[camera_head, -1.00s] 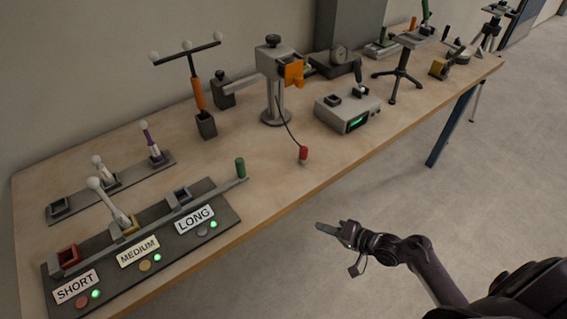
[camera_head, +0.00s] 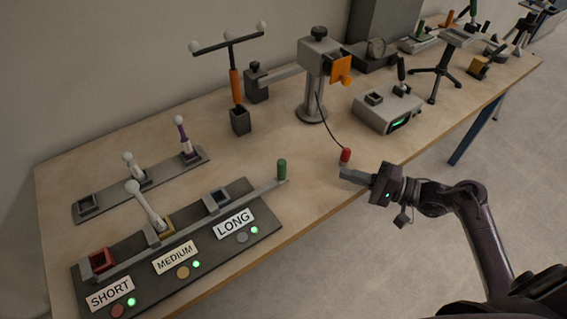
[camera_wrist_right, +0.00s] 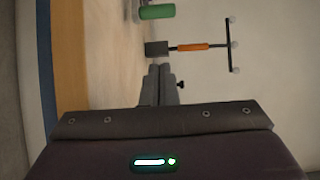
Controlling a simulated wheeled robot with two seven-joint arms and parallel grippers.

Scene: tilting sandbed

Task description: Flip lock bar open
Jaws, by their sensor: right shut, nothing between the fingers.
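The lock bar (camera_head: 190,224) is a long grey bar lying across the dark panel (camera_head: 262,216) with the SHORT, MEDIUM and LONG labels. A white-knobbed lever (camera_head: 148,205) stands in the MEDIUM socket behind the bar. My right gripper (camera_head: 345,175) is shut and empty near the table's front edge, to the right of the green handle and apart from it. Its closed fingers (camera_wrist_right: 160,75) show in the wrist view. My left gripper is out of view.
A red-tipped cable end (camera_head: 345,156) is just behind my right gripper. A T-shaped tool with an orange grip (camera_head: 236,87) stands in a dark block at the back. A grey box (camera_head: 387,110) stands further right. The table between handle and gripper is clear.

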